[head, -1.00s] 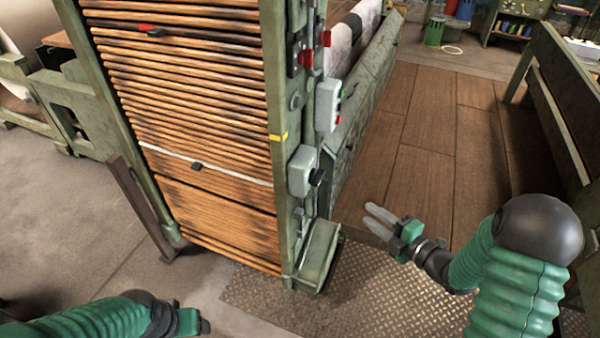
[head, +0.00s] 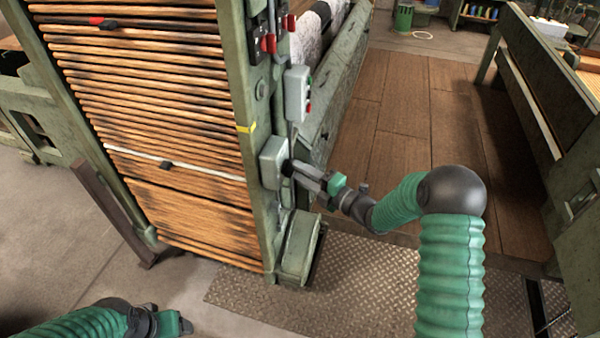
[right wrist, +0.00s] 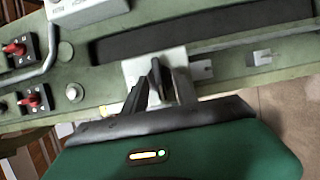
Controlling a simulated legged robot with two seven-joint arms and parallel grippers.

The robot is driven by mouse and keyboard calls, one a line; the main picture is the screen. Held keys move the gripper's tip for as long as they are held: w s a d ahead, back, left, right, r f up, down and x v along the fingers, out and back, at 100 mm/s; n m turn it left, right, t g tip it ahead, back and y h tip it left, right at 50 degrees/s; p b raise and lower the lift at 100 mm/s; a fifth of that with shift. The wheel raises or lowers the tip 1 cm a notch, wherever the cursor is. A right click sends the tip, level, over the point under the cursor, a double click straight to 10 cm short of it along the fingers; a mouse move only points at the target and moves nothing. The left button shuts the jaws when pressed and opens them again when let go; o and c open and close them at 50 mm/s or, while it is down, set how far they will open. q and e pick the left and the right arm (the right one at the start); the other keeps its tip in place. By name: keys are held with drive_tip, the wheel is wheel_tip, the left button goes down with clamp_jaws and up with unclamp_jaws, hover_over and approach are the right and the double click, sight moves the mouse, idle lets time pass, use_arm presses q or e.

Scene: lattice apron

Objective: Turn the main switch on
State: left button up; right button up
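The main switch is a pale grey box (head: 274,162) low on the green post, with a black knob that shows in the right wrist view (right wrist: 157,80). My right gripper (head: 295,170) is at the box, its fingers pointing at the knob. In the right wrist view my right gripper's fingers (right wrist: 161,90) stand either side of the knob with some gap, so it looks open around it. Contact is hard to tell. In the head view the fingers largely hide the knob. My left gripper (head: 180,323) is low at the left, away from the switch; its fingers are unclear.
A grey button box (head: 297,93) is on the post above the switch, with red-handled switches (head: 268,43) higher up. A slatted wooden panel (head: 160,120) fills the left. A green pedal-like block (head: 300,245) stands below. Wooden floor (head: 400,130) is clear to the right.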

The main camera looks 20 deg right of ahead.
drive_tip(key=shift+w+a, duration=0.35)
drive_tip(key=shift+a, duration=0.1)
drive_tip(key=shift+d, duration=0.1)
clamp_jaws()
drive_tip(key=shift+w+d+r+m+g+y+p, duration=0.1)
drive_tip(key=shift+m+g+y+p, duration=0.1)
drive_tip(key=shift+m+g+p, duration=1.65)
drive_tip(key=shift+w+d+r+m+g+y+p, duration=0.15)
drive_tip(key=shift+m+g+p, duration=0.55)
drive_tip(key=shift+m+p, duration=2.3)
drive_tip(key=shift+s+r+m+g+y+p, duration=0.1)
drive_tip(key=shift+m+g+y+p, duration=0.15)
drive_tip(key=shift+m+g+p, duration=2.05)
drive_tip(key=shift+n+t+p, duration=0.35)
drive_tip(key=shift+t+p, duration=0.35)
drive_tip(key=shift+t, duration=0.35)
